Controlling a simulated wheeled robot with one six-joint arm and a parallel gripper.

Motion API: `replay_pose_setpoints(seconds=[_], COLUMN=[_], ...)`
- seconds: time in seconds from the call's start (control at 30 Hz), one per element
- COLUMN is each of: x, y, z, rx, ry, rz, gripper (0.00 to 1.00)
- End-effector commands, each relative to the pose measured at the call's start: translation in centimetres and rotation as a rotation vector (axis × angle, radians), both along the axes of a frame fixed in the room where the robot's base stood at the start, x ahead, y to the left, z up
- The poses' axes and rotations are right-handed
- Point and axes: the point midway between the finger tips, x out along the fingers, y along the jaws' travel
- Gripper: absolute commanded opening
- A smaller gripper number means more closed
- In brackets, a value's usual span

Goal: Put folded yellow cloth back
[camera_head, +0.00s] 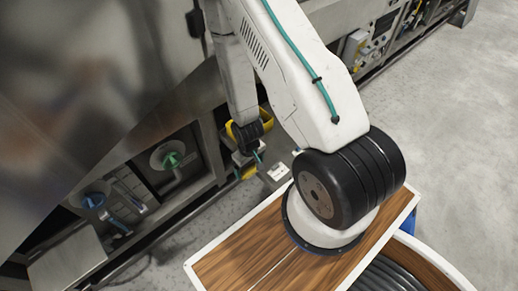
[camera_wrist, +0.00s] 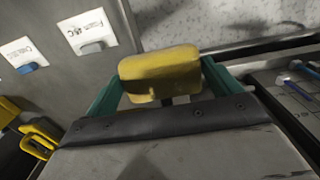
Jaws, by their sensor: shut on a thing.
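The folded yellow cloth (camera_wrist: 160,74) is a small, rounded yellow block in the wrist view. It sits between the two green fingers of my gripper (camera_wrist: 160,82), which is shut on it. In the camera_head view my gripper (camera_head: 246,170) points down beside the machine's front, and a small yellow patch of the cloth (camera_head: 246,174) shows at its tip. The cloth appears held clear of any surface. Its underside is hidden in the wrist view.
A grey panel (camera_wrist: 62,58) with white labels and small blue and grey holders stands left in the wrist view. Yellow parts (camera_wrist: 38,142) show at lower left. A dark unit with blue-tipped levers (camera_wrist: 292,88) is at right. Open concrete floor (camera_head: 465,120) lies right in the camera_head view.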

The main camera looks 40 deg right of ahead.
Motion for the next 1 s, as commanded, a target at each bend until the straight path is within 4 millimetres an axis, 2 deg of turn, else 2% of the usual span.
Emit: replay_pose_setpoints(seconds=[0.03,0.2,0.4,0.67,0.87,1.0], x=[0.7,2.8,4.5,5.4,5.3,5.5], y=[-1.4,-5.3,-8.2,-9.9,-9.8,-9.9], z=[-0.1,-0.6,-0.9,-1.1,-4.2,-4.6], rx=[-0.001,-0.001,-0.001,-0.001,0.001,0.0], ry=[-0.003,-0.003,-0.002,-0.002,0.004,-0.001], rz=[-0.009,-0.005,0.001,0.002,0.005,0.005], gripper=[0.55,0.55,0.55,0.55,0.55,0.55])
